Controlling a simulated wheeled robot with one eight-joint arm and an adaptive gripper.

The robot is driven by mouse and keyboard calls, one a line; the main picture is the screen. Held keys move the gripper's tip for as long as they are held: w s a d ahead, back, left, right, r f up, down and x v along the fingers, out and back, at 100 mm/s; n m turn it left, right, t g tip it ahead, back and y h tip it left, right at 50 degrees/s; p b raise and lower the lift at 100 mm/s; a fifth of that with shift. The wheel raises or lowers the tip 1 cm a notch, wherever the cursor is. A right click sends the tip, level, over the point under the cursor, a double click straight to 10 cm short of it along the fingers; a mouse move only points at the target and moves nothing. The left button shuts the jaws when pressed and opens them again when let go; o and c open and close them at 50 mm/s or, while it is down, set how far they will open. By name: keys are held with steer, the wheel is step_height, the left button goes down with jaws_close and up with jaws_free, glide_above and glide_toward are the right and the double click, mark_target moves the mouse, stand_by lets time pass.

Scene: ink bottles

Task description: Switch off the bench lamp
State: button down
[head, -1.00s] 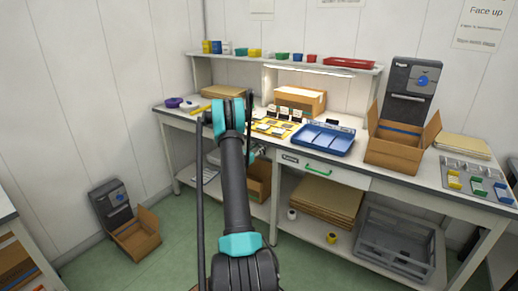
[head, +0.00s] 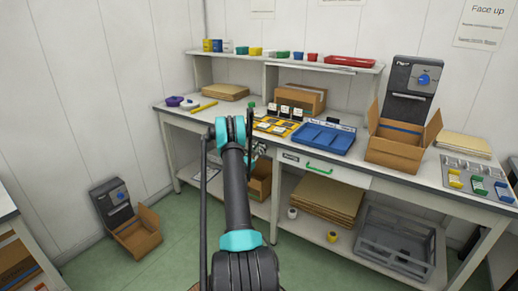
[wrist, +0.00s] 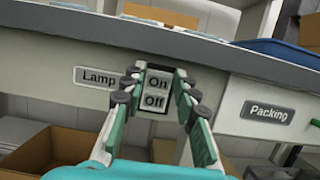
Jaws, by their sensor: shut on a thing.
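The lamp switch (wrist: 157,88) is a small rocker marked On and Off on the bench's front rail, beside a plate reading Lamp (wrist: 98,76). My gripper (wrist: 160,92) is at the switch, one dark-padded finger at each side, closed on it. In the head view my gripper is mostly hidden behind my arm, at the bench's front edge. The bench lamp (head: 312,69) under the raised shelf is dark.
A plate reading Packing (wrist: 268,112) is right of the switch. A blue tray (head: 322,139) and an open cardboard box (head: 392,152) stand on the bench (head: 355,168). Another box (wrist: 40,150) is below the rail.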

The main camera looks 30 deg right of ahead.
stand_by(0.3)
steer(key=c, duration=1.2)
jaws_free()
steer(key=shift+o, duration=0.2)
